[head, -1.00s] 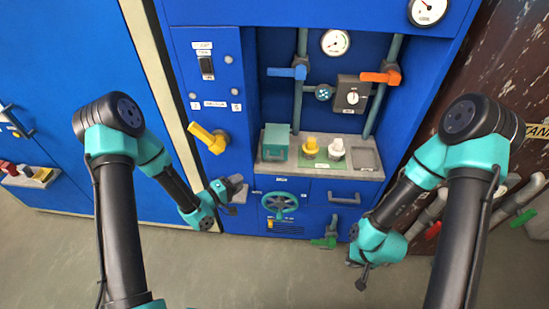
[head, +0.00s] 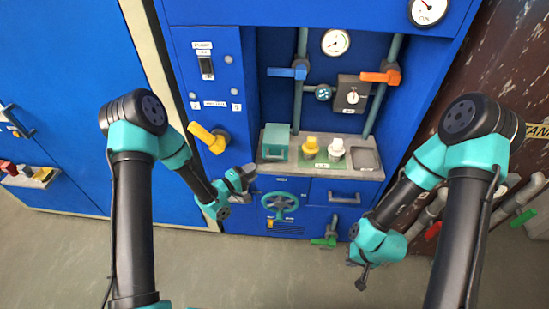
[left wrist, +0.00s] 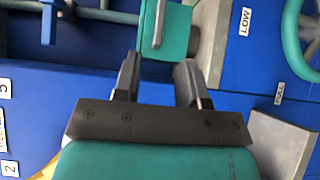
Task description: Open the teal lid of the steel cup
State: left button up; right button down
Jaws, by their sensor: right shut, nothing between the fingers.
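A teal box-like piece (head: 276,135) sits at the left end of the grey shelf in the head view. It looks like the teal lid, but no steel cup can be made out. In the left wrist view a teal panel (left wrist: 177,32) with a thin pale bar lies just beyond the fingertips. My left gripper (head: 246,174) is below and left of the teal piece. Its fingers (left wrist: 157,72) are apart with nothing between them, so it is open. My right gripper (head: 362,280) hangs low at the right, shut and empty, away from the shelf.
On the grey shelf (head: 368,172) stand a yellow knob (head: 310,146) and a white knob (head: 336,148). A green handwheel (head: 279,201) and a drawer handle (head: 343,198) are below. A yellow lever (head: 208,138) juts out left of the shelf.

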aim_at(273, 158)
pick_arm(q)
jog(key=x, duration=1.1)
jog(key=shift+w+d, duration=0.15)
grip_shut()
